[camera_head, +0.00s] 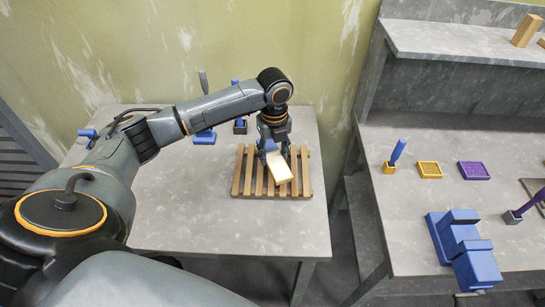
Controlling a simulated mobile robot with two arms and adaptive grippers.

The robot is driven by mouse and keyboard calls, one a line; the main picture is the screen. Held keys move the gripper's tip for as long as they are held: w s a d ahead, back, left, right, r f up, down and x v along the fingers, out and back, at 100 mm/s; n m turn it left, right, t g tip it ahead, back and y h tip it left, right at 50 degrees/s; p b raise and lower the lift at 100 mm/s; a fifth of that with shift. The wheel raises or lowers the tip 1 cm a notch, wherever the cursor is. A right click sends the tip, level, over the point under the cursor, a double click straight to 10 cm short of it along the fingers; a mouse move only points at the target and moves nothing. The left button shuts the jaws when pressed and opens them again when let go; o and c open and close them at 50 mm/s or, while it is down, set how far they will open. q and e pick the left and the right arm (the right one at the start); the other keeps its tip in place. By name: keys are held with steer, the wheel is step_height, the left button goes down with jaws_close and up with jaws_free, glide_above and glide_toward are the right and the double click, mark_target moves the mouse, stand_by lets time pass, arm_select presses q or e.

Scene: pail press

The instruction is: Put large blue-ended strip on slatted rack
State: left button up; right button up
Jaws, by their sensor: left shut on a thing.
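The slatted rack (237,186) is a brown wooden frame of parallel slats on the grey table at the centre. My left gripper (278,158) is over the rack, pointing down. It is shut on the blue-ended strip (281,170), near its blue end. The strip's pale cream body slants down toward the front right, above or on the slats; I cannot tell whether it touches them. The gripper fingers partly hide the blue end. My right gripper is not in view.
Blue-handled items (205,137) stand at the table's back edge. The table's front is clear.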

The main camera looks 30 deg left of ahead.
mark_target(273, 152)
arm_select(q)
steer(key=shift+w+a+f, duration=0.35)
steer(key=shift+w+f, duration=0.15)
steer(key=shift+f, duration=0.25)
steer(key=shift+w+a+f, duration=0.25)
steer(key=shift+a+f, duration=0.05)
steer(key=shift+f, duration=0.25)
step_height(273, 152, down, 2)
steer(key=shift+s+f+p, duration=0.1)
steer(key=shift+f+p, duration=0.1)
steer(key=shift+p, duration=0.2)
steer(key=shift+f, duration=0.2)
steer(key=shift+f, duration=0.1)
steer(key=o, duration=1.3)
steer(key=shift+c, duration=0.2)
